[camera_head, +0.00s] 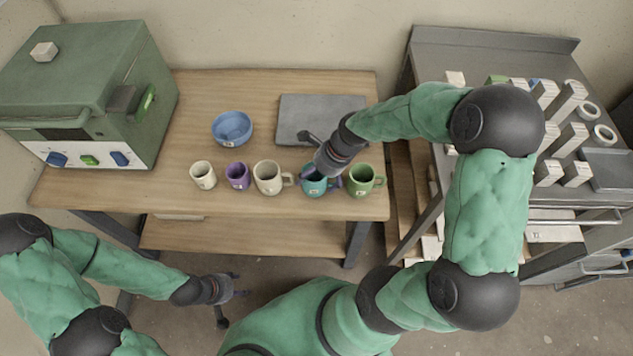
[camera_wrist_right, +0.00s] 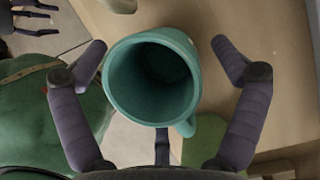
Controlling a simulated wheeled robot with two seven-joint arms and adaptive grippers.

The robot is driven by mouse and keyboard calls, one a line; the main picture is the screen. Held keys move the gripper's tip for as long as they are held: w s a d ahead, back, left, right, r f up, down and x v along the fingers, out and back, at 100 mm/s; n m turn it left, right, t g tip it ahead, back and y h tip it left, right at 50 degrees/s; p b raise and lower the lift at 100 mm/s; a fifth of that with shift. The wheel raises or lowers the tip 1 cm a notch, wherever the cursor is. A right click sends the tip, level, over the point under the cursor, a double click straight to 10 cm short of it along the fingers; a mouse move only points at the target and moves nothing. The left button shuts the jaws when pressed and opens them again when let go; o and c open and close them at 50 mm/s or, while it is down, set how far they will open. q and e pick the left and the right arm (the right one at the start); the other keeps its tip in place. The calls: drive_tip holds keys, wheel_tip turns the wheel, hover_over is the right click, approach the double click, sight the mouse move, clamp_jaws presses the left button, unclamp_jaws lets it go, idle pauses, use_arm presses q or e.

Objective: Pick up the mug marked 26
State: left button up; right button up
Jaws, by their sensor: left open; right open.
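A row of mugs stands on the wooden table: a cream mug (camera_head: 203,175), a purple mug (camera_head: 237,176), a beige mug (camera_head: 268,177), a teal mug (camera_head: 313,187) and a green mug (camera_head: 361,181). Small labels show on them, but I cannot read the number 26 on any. My right gripper (camera_head: 326,168) is open over the teal mug and partly hides it. In the right wrist view, the teal mug (camera_wrist_right: 152,78) lies between the spread fingers (camera_wrist_right: 157,52), with gaps on both sides. My left gripper (camera_head: 228,298) is open and empty, in front of the table.
A blue bowl (camera_head: 232,127) and a grey slab (camera_head: 306,117) lie behind the mugs. A green kiln-like box (camera_head: 85,90) stands at the table's left. A grey cart (camera_head: 440,62) at the right holds blocks and rings. The green mug stands close beside my right gripper.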

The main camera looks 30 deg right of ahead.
drive_tip(key=c, duration=1.3)
drive_tip(key=shift+c, duration=0.2)
